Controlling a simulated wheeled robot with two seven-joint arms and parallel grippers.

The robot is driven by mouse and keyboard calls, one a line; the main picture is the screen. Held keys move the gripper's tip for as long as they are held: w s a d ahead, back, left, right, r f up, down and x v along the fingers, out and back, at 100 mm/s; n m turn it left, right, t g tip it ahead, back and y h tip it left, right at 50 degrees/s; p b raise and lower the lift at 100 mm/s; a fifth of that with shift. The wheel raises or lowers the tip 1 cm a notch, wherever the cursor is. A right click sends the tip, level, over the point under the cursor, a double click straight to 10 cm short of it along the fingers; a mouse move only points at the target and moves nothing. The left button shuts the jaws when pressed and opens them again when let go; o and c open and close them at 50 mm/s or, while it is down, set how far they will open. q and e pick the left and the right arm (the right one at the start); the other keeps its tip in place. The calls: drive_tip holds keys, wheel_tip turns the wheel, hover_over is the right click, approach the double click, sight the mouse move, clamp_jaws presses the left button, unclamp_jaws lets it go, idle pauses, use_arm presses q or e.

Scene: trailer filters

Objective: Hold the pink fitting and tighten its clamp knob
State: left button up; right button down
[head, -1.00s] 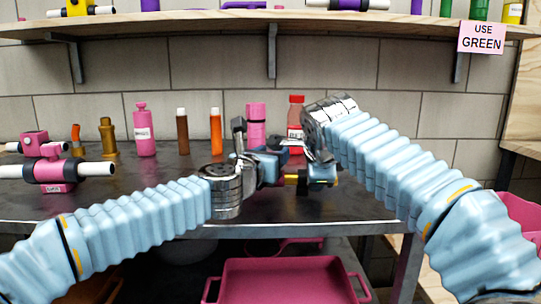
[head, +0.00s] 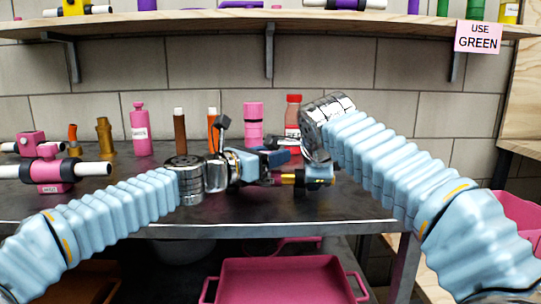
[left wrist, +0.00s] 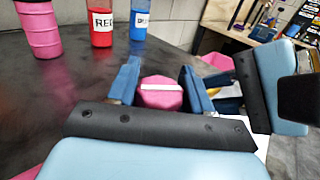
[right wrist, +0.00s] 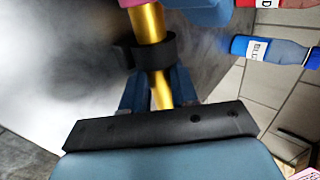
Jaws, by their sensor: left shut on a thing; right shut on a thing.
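In the head view the pink fitting (head: 267,181) is small and mostly hidden between my grippers, above the dark bench. My left gripper (left wrist: 160,95) is shut on it; a pink faceted part with a white stripe shows between the blue fingers. A gold tube (right wrist: 148,25) with a black band (right wrist: 145,52) runs from the pink part into my right gripper (right wrist: 158,95), which is shut on it. The gold and black also show in the head view (head: 290,179). I cannot tell which part is the clamp knob.
Pink, brown, orange and red bottles stand behind on the bench (head: 330,208). A pink pipe fitting with white pipe (head: 47,171) is at the left. A pink tray (head: 285,268) lies below. A shelf (head: 200,20) runs overhead, with a "USE GREEN" sign (head: 479,37).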

use_arm(q)
drive_tip(key=o, duration=1)
drive_tip(key=v, duration=1.2)
